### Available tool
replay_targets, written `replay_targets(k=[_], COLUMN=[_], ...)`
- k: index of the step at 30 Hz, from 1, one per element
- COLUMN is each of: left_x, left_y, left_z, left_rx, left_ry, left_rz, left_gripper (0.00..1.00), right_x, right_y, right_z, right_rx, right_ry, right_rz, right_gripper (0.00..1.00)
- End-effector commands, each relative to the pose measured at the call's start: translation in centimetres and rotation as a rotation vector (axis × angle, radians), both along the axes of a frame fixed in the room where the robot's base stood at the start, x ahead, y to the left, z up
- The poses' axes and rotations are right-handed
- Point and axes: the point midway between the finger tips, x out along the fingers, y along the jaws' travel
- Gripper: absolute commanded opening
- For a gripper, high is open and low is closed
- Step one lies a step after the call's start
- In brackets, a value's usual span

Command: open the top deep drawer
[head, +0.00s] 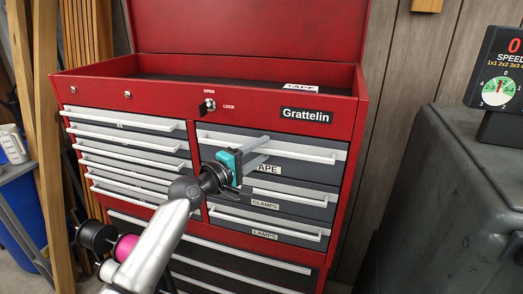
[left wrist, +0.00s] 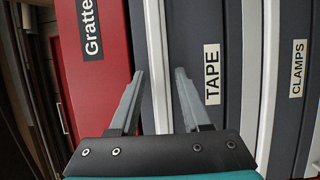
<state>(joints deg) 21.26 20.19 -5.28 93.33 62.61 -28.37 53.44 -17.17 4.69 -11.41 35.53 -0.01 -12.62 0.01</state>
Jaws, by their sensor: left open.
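The top deep drawer (head: 318,172) is the dark grey one labelled TAPE, at the upper right of the red tool chest. It looks shut, flush with the drawers below. Its white bar handle (head: 310,154) runs along its upper edge. My left gripper (head: 268,147) is open in front of the handle's left half. In the left wrist view the handle (left wrist: 155,50) runs between the two open fingers (left wrist: 160,75), with the TAPE drawer front (left wrist: 205,30) beside it. Contact with the handle cannot be told. My right gripper is not in view.
The CLAMPS drawer (head: 295,195) and LAMPS drawer (head: 285,234) lie below. Several shallow drawers (head: 125,145) fill the left side. A key lock (head: 207,106) sits above, under the open lid (head: 250,30). A dark grey case (head: 450,190) stands at the right.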

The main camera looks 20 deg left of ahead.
Motion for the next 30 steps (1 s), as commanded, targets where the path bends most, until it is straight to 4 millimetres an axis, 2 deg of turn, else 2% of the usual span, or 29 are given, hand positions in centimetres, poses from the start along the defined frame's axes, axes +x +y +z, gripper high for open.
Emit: replay_targets(k=[12, 24, 30], left_x=[0.53, 0.51, 0.51], left_y=[-0.28, -0.25, -0.25], left_z=[0.02, 0.01, 0.01], left_rx=[0.0, 0.0, 0.0], left_ry=[0.0, 0.0, 0.0], left_rz=[0.0, 0.0, 0.0], left_gripper=[0.46, 0.01, 0.0], right_x=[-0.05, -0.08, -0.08], right_y=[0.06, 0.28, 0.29], right_z=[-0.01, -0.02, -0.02], right_rx=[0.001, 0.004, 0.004], right_ry=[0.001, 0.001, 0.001], right_rz=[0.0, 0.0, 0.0], right_gripper=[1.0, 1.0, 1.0])
